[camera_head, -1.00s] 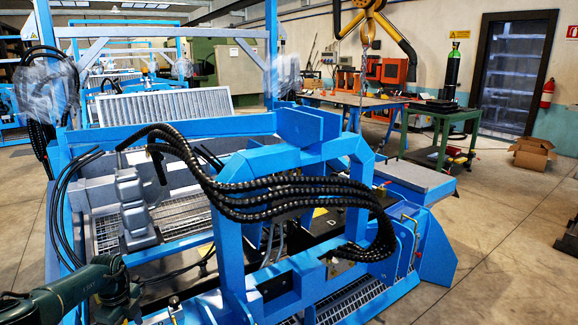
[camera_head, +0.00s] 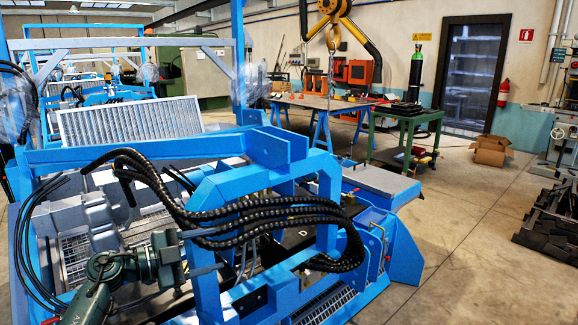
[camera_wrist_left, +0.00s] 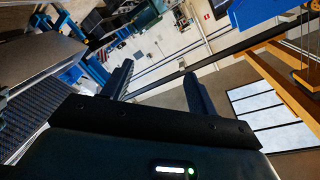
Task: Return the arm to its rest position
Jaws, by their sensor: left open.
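My left arm (camera_head: 110,275) is dark green and comes in from the bottom left of the head view. My left gripper (camera_head: 208,251) points right, in front of the blue machine frame (camera_head: 262,190). Its two grey fingers are apart with nothing seen between them. In the left wrist view the gripper (camera_wrist_left: 159,70) also shows two dark fingers spread wide and empty, with the hall's floor, wall and ceiling parts beyond. My right gripper does not show.
The blue frame carries thick black hoses (camera_head: 270,210) close to my left gripper. Behind stand a green table (camera_head: 408,118), a cardboard box (camera_head: 490,151) and a dark door (camera_head: 473,75). Dark metal parts (camera_head: 553,222) lie at the right. The floor (camera_head: 470,240) between is clear.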

